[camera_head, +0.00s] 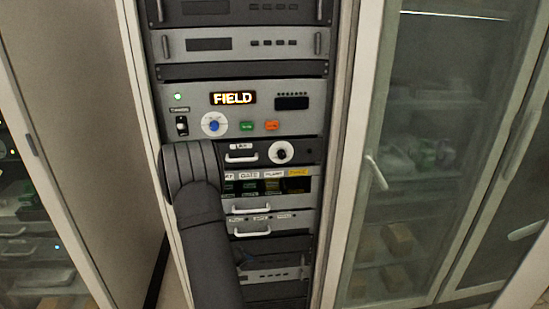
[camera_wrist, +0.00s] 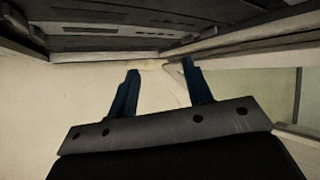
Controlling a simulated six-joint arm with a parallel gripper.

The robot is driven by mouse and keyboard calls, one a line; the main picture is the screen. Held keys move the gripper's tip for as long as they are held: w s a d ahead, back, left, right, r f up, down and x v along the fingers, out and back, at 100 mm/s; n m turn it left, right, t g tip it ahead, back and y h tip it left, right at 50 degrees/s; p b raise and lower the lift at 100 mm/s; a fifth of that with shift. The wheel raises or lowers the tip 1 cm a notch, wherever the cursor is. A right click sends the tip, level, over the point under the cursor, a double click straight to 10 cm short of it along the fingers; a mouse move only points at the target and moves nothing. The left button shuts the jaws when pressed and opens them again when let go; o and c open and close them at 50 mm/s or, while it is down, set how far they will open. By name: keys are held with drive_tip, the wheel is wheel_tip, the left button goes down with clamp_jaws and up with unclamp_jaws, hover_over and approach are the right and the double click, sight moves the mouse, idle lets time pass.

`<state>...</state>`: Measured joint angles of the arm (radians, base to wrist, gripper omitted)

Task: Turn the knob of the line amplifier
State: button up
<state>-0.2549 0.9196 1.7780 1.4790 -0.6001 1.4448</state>
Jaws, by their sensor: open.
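A dark panel (camera_head: 262,153) in the rack carries a small label (camera_head: 240,146) that seems to begin with "LA", and I take it for the line amplifier. Its black knob (camera_head: 281,152) sits on a white dial to the right of a white handle. A blue knob (camera_head: 214,126) on a white dial sits on the grey panel above. In the head view my dark arm stands in front of the rack's left side, and its fingers are hidden. In the wrist view my gripper (camera_wrist: 160,67) is open, with two blue fingers apart and nothing between them. No knob shows there.
The grey panel (camera_head: 300,122) above has a lit FIELD display (camera_head: 233,98), a toggle switch (camera_head: 182,126), and green and orange buttons. Labelled slots and handled drawers lie below. A glass cabinet door (camera_head: 420,100) with a handle stands right, and a cabinet side (camera_head: 75,110) left.

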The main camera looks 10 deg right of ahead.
sight(281, 155)
drive_tip(key=s+d+r+n+t, duration=0.1)
drive_tip(key=s+d+r+t, duration=0.15)
drive_tip(key=r, duration=1.15)
drive_tip(key=s+d+r+n+t, duration=0.1)
drive_tip(key=s+d+r+t, duration=0.15)
drive_tip(key=r, duration=1.05)
drive_tip(key=s+d+r+t, duration=0.2)
drive_tip(key=d+r, duration=0.2)
drive_tip(key=r, duration=1)
drive_tip(key=x, duration=1.1)
drive_tip(key=a+x, duration=0.1)
drive_tip(key=x, duration=0.5)
drive_tip(key=shift+w, duration=0.15)
drive_tip(key=c, duration=1)
